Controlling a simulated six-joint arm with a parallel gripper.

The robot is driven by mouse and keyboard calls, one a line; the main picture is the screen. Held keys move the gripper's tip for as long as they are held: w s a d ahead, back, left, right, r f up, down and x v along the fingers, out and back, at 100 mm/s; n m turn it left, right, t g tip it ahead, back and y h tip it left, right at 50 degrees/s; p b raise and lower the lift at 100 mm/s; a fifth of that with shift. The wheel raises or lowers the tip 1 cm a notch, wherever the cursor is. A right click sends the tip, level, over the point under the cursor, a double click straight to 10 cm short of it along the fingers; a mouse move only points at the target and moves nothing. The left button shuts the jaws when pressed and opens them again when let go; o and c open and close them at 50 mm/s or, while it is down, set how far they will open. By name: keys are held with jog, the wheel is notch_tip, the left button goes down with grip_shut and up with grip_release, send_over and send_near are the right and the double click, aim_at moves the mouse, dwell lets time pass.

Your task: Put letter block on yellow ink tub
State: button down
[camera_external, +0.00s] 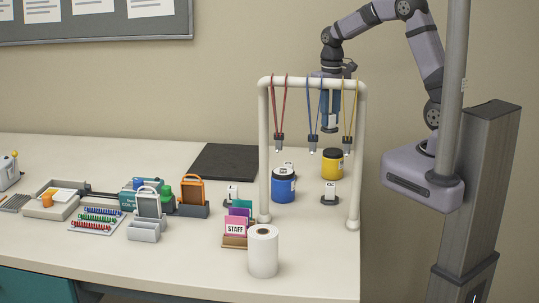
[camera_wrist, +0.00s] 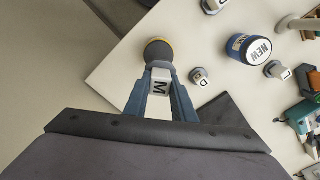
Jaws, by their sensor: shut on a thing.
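My gripper (camera_wrist: 160,88) is shut on a white letter block (camera_wrist: 160,84) marked M, with a blue-grey finger on each side. The yellow ink tub (camera_external: 332,165) stands upright on the table behind the lanyard rack, with a dark lid. In the wrist view the tub (camera_wrist: 158,51) shows just past the block and partly behind it. In the external view my gripper (camera_external: 330,128) is above the tub with a gap between them, partly hidden by the rack and lanyards.
A blue tub (camera_external: 283,186) labelled NEW (camera_wrist: 250,49) stands left of the yellow tub. Letter blocks on dark round bases stand nearby, including D (camera_wrist: 199,76) and L (camera_wrist: 279,71). A white rack (camera_external: 312,82) with hanging lanyards stands in front. A black mat (camera_external: 225,161) lies left.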

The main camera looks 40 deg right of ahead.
aim_at(333, 113)
jog(key=s+d+f+n+b, duration=0.1)
jog(key=d+f, duration=0.3)
jog(key=d, duration=0.1)
jog(key=shift+n, duration=0.5)
jog(key=a+r+p, duration=0.1)
jog(key=r, duration=0.1)
jog(key=a+r+p, duration=0.1)
jog(key=a+r, duration=0.1)
jog(key=w+a+r+p, duration=0.1)
jog(key=r, duration=0.1)
jog(key=shift+a+r, duration=0.15)
jog(key=m, duration=0.2)
jog(key=r+m, duration=0.1)
jog(key=m, duration=0.1)
jog(key=shift+s+a, duration=0.1)
jog(key=shift+a, duration=0.15)
jog(key=m, duration=0.5)
jog(key=shift+s+r, duration=0.15)
jog(key=shift+r, duration=0.05)
jog(key=m, duration=0.5)
jog(key=shift+s+r, duration=0.1)
jog(key=shift+s, duration=0.05)
jog(key=m, duration=0.5)
jog(key=shift+s, duration=0.2)
jog(key=m, duration=0.4)
jog(key=shift+s+d+m, duration=0.1)
jog(key=shift+s+m, duration=0.1)
jog(key=shift+m, duration=0.2)
jog(key=m, duration=0.4)
